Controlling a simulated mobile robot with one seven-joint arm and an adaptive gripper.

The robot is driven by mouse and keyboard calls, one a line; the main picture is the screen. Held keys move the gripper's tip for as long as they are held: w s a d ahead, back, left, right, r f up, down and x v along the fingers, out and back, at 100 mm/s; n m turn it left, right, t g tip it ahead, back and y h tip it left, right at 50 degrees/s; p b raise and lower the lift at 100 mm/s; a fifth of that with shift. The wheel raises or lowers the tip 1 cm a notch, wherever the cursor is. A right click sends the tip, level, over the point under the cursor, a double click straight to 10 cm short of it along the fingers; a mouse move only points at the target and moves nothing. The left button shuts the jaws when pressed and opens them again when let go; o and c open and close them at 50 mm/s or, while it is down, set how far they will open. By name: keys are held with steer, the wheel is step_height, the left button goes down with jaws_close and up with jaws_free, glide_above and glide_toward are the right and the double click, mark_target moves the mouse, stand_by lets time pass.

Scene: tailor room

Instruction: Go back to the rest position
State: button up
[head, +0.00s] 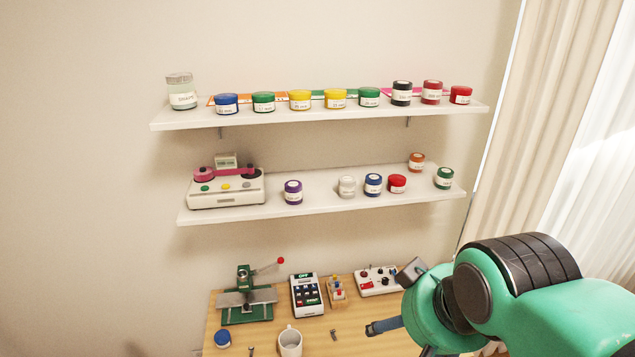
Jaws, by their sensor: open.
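My green arm reaches in from the lower right. My gripper (385,326) points left above the right part of the wooden table (232,339). Only a dark finger part of it shows clearly, and the rest is hidden behind my wrist. The gripper is open, and I see nothing held in it. It is to the right of a white mug (290,341) and a small metal piece (334,335), apart from both in the picture.
A green press (246,298), a keypad device (307,295) and a control box (378,281) stand on the table. Above are a lower shelf (325,203) and an upper shelf (300,117) with several jars. A curtain (540,120) hangs at right.

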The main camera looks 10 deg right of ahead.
step_height(320, 180, down, 9)
steer(key=b, duration=0.8)
steer(key=shift+r, duration=0.2)
